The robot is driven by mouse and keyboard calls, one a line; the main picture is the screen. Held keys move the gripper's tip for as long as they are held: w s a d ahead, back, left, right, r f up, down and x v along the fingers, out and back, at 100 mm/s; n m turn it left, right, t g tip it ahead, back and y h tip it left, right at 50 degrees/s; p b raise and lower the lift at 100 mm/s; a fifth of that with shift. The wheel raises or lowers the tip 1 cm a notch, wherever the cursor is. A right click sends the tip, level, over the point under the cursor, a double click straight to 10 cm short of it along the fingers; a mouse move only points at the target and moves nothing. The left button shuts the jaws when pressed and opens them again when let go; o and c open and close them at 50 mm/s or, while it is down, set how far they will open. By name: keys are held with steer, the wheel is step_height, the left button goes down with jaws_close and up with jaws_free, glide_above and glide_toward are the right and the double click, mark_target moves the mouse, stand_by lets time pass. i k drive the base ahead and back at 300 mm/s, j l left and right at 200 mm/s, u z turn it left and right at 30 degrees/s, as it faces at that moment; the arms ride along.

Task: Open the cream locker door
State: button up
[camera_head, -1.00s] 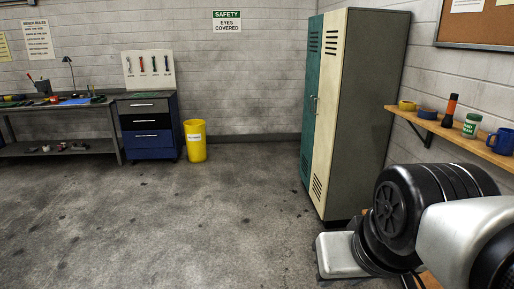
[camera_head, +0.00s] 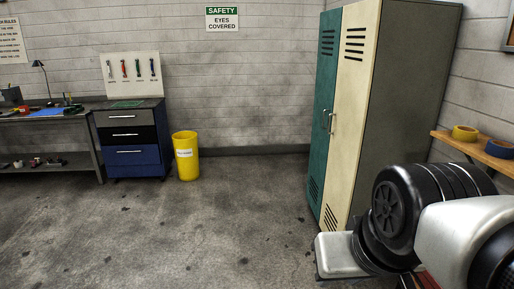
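The cream locker door (camera_head: 349,110) is shut, on the near half of a grey locker (camera_head: 414,100) at the right of the head view. It has vent slots at top and bottom. A teal locker door (camera_head: 323,110) sits beside it on the far side, also shut. Metal handles (camera_head: 328,121) show near the seam between the two doors. Part of my arm covers the lower right of the picture and hides the locker's lower near corner. My gripper's fingers are not in view.
A wall shelf (camera_head: 470,148) with tape rolls (camera_head: 465,133) is at the right behind my arm. A yellow bin (camera_head: 186,156), a drawer cabinet (camera_head: 131,140) and a workbench (camera_head: 50,117) stand along the back left. The concrete floor (camera_head: 210,225) before the locker is clear.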

mark_target(361, 24)
steer(key=i+j, duration=0.1)
steer(key=i, duration=3.15)
steer(key=i+z, duration=0.3)
steer(key=i, duration=0.3)
steer(key=i+j+z, duration=0.3)
steer(key=i, duration=0.25)
